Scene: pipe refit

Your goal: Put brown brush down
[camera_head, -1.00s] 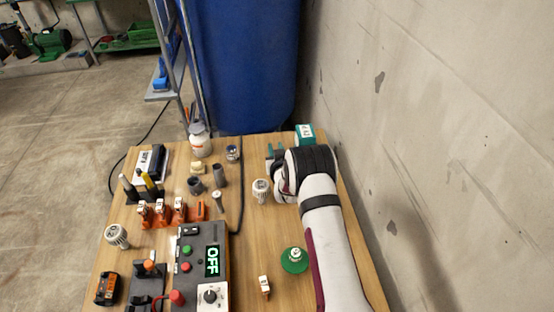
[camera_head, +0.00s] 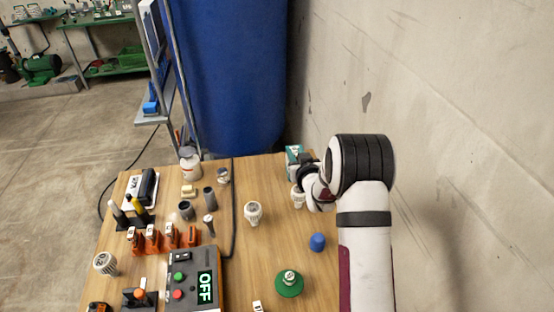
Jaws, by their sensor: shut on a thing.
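My gripper (camera_head: 307,175) is at the right back of the wooden table, above its edge and close to a teal and white box. My wrist and arm cover much of it, and the fingertips are hard to make out. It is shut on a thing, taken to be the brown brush. The brush itself cannot be made out; it is hidden or too small to see. The wooden table (camera_head: 250,255) has bare surface in front of and left of the gripper.
A white ribbed bulb (camera_head: 298,197) stands just beside the gripper, another (camera_head: 253,212) further left. A blue cap (camera_head: 317,242) and a green disc (camera_head: 289,284) are nearer. The teal box (camera_head: 293,158) is behind. A concrete wall (camera_head: 450,130) borders the right.

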